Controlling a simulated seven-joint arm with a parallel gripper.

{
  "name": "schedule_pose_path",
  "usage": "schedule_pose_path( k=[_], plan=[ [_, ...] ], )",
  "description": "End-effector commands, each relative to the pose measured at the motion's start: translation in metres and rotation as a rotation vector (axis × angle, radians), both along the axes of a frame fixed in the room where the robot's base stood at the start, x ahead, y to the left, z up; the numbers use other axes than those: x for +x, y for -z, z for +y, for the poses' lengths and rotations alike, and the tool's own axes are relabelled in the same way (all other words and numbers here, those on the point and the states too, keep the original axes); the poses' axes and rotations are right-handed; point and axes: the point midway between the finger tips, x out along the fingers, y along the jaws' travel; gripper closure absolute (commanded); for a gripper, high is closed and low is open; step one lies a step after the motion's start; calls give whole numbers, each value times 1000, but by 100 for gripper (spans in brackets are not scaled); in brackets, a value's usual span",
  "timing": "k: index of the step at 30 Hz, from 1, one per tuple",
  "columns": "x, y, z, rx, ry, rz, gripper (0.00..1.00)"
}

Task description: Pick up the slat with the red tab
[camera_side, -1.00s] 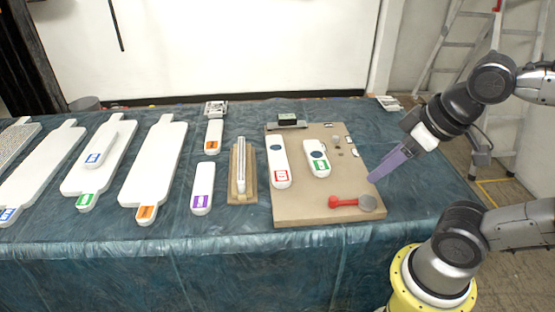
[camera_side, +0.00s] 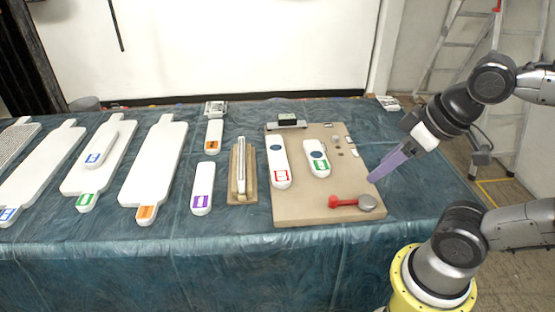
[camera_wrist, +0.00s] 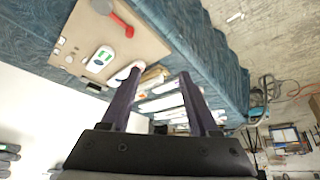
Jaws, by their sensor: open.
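The slat with the red tab (camera_side: 278,158) is a white rounded bar lying on the tan board (camera_side: 300,208), its red-marked end towards the front edge. A shorter white slat with a green tab (camera_side: 318,159) lies to its right on the same board. My gripper (camera_side: 373,179) is at the board's right side, apart from both slats, with purple fingers pointing down and left. In the wrist view, the two fingers of my gripper (camera_wrist: 160,74) stand apart with nothing held between them. The green-tab slat (camera_wrist: 99,60) shows to their left; the red tab cannot be made out there.
A red-handled tool (camera_side: 345,202) lies at the board's front right. Left of the board are a wooden holder (camera_side: 235,196), a purple-tab slat (camera_side: 203,180), an orange-tab slat (camera_side: 214,134) and large white boards (camera_side: 155,165). The cloth-covered table's front strip (camera_side: 180,235) is clear.

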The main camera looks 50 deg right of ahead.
Motion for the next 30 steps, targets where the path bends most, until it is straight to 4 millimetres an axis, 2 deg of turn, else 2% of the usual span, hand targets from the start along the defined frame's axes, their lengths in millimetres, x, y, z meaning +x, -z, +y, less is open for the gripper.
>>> schedule_pose_path(
  k=[2,6,9,16,20,23,26,30],
  plan=[
    [0,0,0,0,0,0,39],
    [0,0,0,0,0,0,14],
    [0,0,0,0,0,0,0],
    [0,0,0,4,7,0,0],
    [3,-4,-1,32,69,-17,0],
    [24,-31,-5,64,156,-84,0],
    [55,-52,-11,91,245,-107,0],
    [106,-70,-22,119,365,-114,0]
  ],
)
